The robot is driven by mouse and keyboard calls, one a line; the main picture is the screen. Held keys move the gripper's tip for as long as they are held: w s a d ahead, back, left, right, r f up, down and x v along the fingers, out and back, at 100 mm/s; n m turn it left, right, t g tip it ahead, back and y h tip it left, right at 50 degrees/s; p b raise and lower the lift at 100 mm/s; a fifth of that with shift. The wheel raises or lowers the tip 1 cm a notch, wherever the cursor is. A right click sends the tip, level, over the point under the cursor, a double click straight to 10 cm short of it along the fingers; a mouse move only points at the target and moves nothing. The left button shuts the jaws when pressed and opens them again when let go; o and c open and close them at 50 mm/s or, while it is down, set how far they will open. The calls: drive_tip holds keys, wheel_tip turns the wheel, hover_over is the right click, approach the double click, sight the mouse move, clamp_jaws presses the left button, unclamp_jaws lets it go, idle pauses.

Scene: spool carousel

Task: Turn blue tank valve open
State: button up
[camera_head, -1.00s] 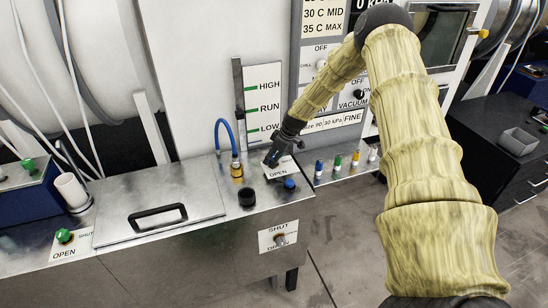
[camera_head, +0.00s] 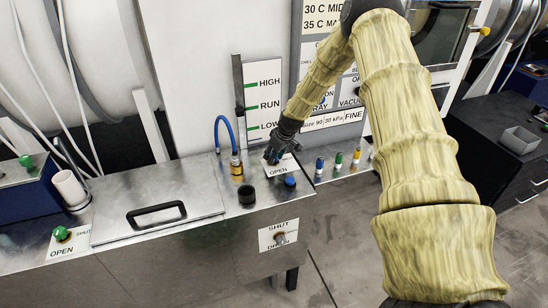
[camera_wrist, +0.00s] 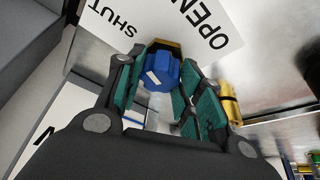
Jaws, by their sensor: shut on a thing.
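The blue valve knob (camera_wrist: 161,72) sits between the teal-padded fingers of my gripper (camera_wrist: 165,90) in the wrist view. The fingers are shut on it from both sides. A white label (camera_wrist: 160,18) with SHUT and OPEN lies just beyond the knob. In the head view my gripper (camera_head: 273,157) points down at the steel bench top, beside the OPEN label (camera_head: 279,172). There the gripper mostly hides the knob. How far the knob has turned is hard to tell.
A blue hose on a brass fitting (camera_head: 237,169) stands left of my gripper. A black cap (camera_head: 247,196) and a blue cap (camera_head: 290,183) stand in front. Several small coloured bottles (camera_head: 338,161) stand to the right. A lid with a black handle (camera_head: 157,214) lies left.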

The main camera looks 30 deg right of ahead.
drive_tip(key=m+h+b, duration=0.1)
drive_tip(key=m, duration=0.2)
drive_tip(key=shift+a+m, duration=0.15)
drive_tip(key=shift+m, duration=0.25)
drive_tip(key=m+h, duration=0.1)
drive_tip(key=m, duration=0.2)
drive_tip(key=shift+w+h+b, duration=0.1)
drive_tip(key=shift+h+b, duration=0.25)
drive_tip(key=shift+h, duration=0.05)
drive_tip(key=m+h, duration=0.1)
drive_tip(key=m, duration=0.2)
drive_tip(key=shift+a+m+g+b, duration=0.1)
drive_tip(key=shift+m+g+b, duration=0.2)
drive_tip(key=shift+m+g, duration=0.1)
drive_tip(key=shift+m+g+h+b, duration=0.4)
drive_tip(key=shift+m+g+h, duration=0.15)
drive_tip(key=shift+m, duration=1.25)
drive_tip(key=o, duration=1)
drive_tip(key=shift+a, duration=0.1)
drive_tip(key=v, duration=1.2)
